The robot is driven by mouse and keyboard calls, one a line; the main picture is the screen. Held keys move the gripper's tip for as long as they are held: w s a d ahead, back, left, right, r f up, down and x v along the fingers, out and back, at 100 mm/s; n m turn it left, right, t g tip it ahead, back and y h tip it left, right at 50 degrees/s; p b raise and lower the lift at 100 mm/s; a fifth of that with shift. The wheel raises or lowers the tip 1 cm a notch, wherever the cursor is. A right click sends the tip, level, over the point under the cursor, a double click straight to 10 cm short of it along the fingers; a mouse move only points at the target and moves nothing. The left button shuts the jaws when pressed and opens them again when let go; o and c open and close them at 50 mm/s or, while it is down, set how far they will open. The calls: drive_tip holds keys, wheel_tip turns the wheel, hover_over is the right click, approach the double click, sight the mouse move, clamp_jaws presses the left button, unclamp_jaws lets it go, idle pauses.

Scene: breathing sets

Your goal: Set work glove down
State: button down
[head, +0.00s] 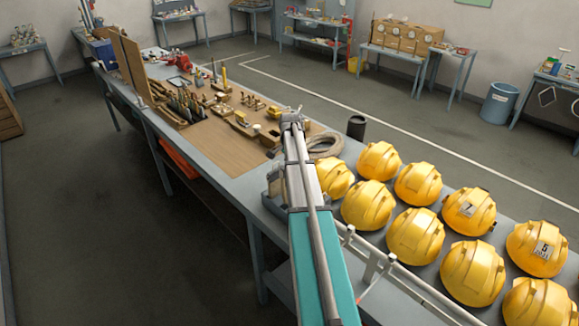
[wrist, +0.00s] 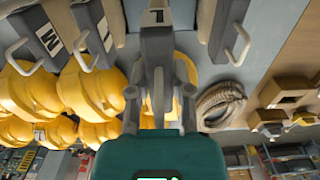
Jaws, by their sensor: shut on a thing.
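My gripper (head: 292,120) is at the far end of my arm, above the long grey workbench (head: 225,188), near the right edge of its brown board. No separate glove can be made out in either view.
Several yellow helmets (head: 415,236) stand in rows on the bench's near right. Tools and small wooden blocks crowd the brown board (head: 228,152). Grey lettered blocks with handles (wrist: 43,38) show in the wrist view.

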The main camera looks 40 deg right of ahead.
drive_tip(key=shift+f, duration=0.15)
wheel_tip(320, 180, down, 6)
drive_tip(key=b, duration=0.6)
drive_tip(key=shift+f+b, duration=0.25)
drive_tip(key=shift+b, duration=0.15)
drive_tip(key=shift+f+b, duration=0.6)
idle(0.7)
drive_tip(key=shift+c, duration=2.3)
unclamp_jaws()
